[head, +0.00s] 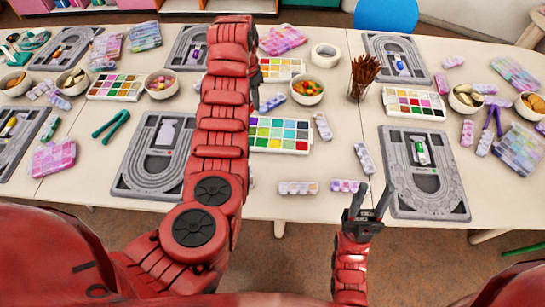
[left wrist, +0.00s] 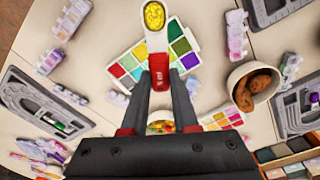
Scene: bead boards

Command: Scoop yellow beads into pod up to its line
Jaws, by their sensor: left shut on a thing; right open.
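My left gripper (left wrist: 160,76) is shut on the red handle of a white scoop (left wrist: 159,47) in the left wrist view. Yellow beads (left wrist: 154,16) fill the scoop's bowl. In the head view, my left arm hides most of this gripper; part of it (head: 256,90) shows right of the arm, and I cannot make out the scoop there. A bead palette (head: 280,134) lies near it, also seen behind the scoop in the left wrist view (left wrist: 184,46). I cannot tell which container is the pod. My right gripper (head: 367,200) is open and empty at the table's front edge.
Grey bead boards (head: 424,185) lie on the table, one partly behind my left arm (head: 135,165). Bowls (head: 307,90), a cup of brown sticks (head: 360,90), a tape roll (head: 325,57) and pastel boxes (head: 297,188) stand around.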

